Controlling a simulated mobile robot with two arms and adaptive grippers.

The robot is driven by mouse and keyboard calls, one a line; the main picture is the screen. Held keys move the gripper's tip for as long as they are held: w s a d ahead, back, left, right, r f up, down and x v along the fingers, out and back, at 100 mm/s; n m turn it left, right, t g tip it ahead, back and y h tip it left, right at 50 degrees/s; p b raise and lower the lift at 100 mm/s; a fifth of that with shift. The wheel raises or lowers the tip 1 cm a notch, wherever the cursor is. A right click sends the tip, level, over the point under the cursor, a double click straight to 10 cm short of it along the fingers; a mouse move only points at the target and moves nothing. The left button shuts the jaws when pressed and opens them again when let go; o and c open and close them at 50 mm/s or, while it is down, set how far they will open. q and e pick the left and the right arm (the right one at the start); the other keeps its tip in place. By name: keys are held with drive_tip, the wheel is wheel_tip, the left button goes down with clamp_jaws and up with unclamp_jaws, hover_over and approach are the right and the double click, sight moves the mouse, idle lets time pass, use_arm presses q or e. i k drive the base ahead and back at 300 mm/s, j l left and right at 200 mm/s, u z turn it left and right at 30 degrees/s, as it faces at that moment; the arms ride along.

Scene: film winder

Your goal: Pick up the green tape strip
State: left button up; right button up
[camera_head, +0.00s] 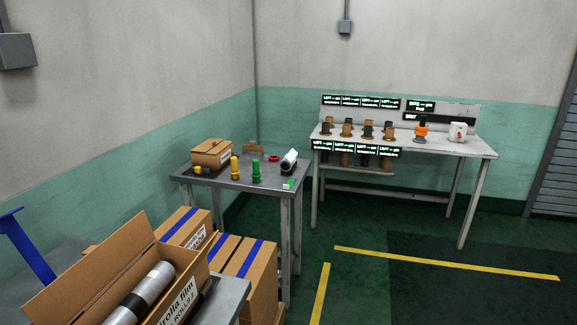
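A small flat green piece (290,184), which looks like the green tape strip, lies at the front right corner of the small grey table (225,178). It is too small to make out in detail. A green upright bottle-like object (256,172) stands to its left on the same table. Neither of my grippers shows in the head view.
The table also holds a cardboard box (212,153), yellow objects (234,167), a red ring (274,158) and a white-and-black roll (289,161). An open carton with film rolls (140,272) is at the lower left. A workbench (430,146) stands behind right. Floor at right is clear.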

sight(287, 186)
drive_tip(key=i+l+u, duration=0.4)
drive_tip(key=i+l, duration=0.75)
drive_tip(key=i, duration=0.15)
